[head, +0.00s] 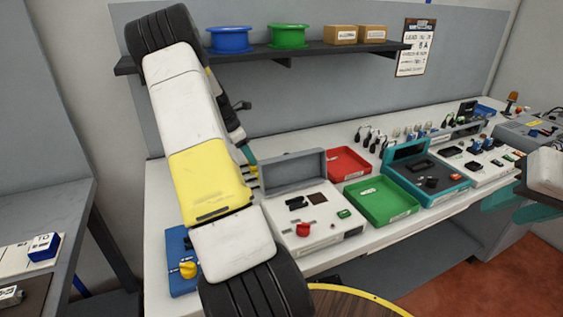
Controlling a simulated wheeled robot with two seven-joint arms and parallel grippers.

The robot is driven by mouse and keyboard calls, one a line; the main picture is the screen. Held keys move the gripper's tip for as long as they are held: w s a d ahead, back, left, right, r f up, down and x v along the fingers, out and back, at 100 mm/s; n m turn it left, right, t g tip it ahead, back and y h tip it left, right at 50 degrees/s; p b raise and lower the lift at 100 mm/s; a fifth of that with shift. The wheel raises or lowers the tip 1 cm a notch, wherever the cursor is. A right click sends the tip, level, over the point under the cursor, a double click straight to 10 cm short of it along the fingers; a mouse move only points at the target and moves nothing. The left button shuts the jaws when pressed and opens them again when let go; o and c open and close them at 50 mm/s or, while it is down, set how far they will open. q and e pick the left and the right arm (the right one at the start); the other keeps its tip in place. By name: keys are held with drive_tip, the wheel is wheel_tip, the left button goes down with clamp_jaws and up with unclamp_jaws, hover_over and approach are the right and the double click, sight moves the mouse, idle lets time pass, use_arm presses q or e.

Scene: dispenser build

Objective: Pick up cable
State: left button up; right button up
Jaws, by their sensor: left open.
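Several small dark cable-like pieces with plugs (369,136) stand in a row at the back of the white workbench. They are too small to tell apart. My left gripper (248,165) is mostly hidden behind my large white and yellow arm. A teal finger part shows above the bench, left of the grey open-lidded device (312,222), apart from the cables. It is open, and I see nothing held in it. My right gripper (517,203) shows only as teal parts at the right, by the bench's front edge; its jaws are unclear.
A red tray (348,162), a green tray (381,203) and a teal case (428,183) fill the bench middle. A blue box (181,262) with a yellow knob stands at left. A shelf (290,50) with spools hangs above.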

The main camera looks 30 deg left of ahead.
use_arm(q)
drive_tip(key=x, duration=0.4)
drive_tip(key=shift+s+d+f, duration=0.2)
drive_tip(key=shift+f, duration=0.05)
drive_tip(key=shift+c, duration=0.2)
clamp_jaws()
